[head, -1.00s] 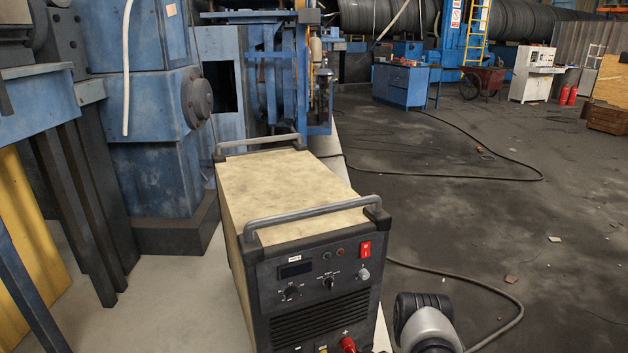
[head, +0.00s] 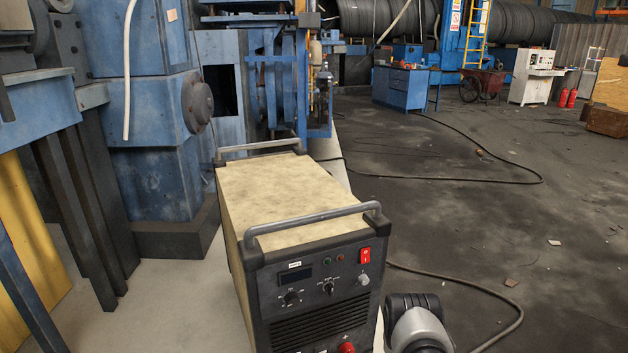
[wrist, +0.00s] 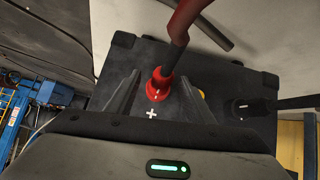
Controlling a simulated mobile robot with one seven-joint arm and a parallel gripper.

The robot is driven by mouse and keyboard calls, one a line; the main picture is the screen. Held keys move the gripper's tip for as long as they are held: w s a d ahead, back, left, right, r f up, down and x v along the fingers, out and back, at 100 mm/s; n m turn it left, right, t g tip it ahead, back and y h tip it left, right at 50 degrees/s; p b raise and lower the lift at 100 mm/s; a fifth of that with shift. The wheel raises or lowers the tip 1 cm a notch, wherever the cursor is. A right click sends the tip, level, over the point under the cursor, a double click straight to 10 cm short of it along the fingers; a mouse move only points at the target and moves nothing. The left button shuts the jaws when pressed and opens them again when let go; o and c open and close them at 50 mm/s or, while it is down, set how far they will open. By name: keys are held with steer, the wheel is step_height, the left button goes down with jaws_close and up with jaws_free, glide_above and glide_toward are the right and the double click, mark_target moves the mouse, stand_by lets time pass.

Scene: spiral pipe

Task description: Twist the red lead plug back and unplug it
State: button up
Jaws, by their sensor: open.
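The red lead plug (wrist: 160,84) sits in the front panel of the welding machine (wrist: 208,66), with its red cable running up and away in the wrist view. A white plus mark is on the panel beside it. In the head view the top of the red plug (head: 346,348) shows at the bottom edge, low on the front of the machine (head: 300,195). My gripper (wrist: 150,92) is open, with one dark finger on each side of the red plug. I cannot tell whether either finger touches it. The gripper is out of the head view.
A black plug (wrist: 243,108) with a dark cable is in the same panel to the right. The machine stands on a pale surface. A black cable (head: 480,290) lies on the dark floor to the right. Blue machinery (head: 160,110) stands close at left.

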steer(key=p+v, duration=0.3)
steer(key=v, duration=1.2)
steer(key=shift+s+r+p, duration=0.2)
steer(key=shift+s+p, duration=0.05)
steer(key=shift+p, duration=0.15)
